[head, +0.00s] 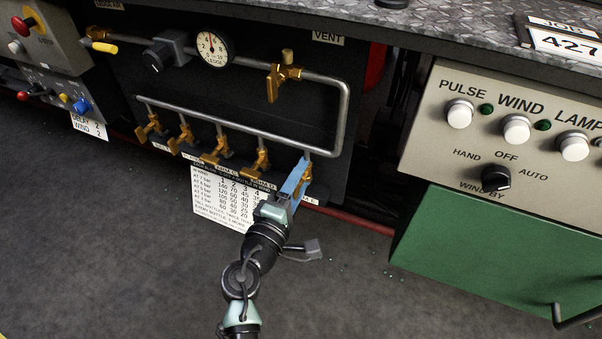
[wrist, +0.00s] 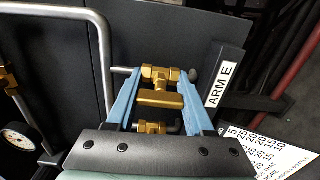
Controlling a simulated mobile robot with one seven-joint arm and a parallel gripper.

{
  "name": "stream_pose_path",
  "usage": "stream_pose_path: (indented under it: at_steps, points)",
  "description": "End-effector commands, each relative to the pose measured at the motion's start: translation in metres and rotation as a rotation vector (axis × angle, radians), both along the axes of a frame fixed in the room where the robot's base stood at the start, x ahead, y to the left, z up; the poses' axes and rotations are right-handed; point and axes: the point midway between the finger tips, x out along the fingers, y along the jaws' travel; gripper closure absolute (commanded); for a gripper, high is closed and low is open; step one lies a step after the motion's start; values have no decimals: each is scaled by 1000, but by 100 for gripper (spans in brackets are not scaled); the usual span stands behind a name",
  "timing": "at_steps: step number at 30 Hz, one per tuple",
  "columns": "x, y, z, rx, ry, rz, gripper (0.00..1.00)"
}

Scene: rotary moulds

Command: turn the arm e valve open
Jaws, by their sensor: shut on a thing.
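The arm E valve (head: 307,180) is the rightmost of a row of brass valves under the lower pipe, partly hidden by my gripper in the head view. The wrist view shows its brass body (wrist: 158,77) and its brass handle bar (wrist: 160,99) lying crosswise between my fingers. My gripper (head: 297,178) has blue fingers, one on each side of the handle. It is shut on the handle, as the wrist view (wrist: 160,86) also shows. The "ARM E" label (wrist: 220,86) stands just right of the right finger. How far the valve is turned I cannot tell.
Several similar brass valves (head: 258,160) hang to the left, close by. A bent grey pipe (head: 345,110) runs above and to the right. A gauge (head: 213,48) and a vent valve (head: 283,77) sit higher up. The control box (head: 500,130) stands right; open floor lies below.

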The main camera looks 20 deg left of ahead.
Motion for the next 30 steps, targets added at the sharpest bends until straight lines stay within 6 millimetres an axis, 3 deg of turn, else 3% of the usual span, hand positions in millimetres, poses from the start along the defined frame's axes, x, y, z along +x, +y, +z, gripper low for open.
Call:
stream_pose_path:
  at_steps: [18, 19, 24, 30]
  points:
    - [-1, 1, -1, -45, 2, 3, 100]
    - [0, 1, -1, -45, 2, 3, 43]
    - [0, 1, -1, -43, 2, 2, 18]
    - [0, 1, 0, -42, 2, 2, 18]
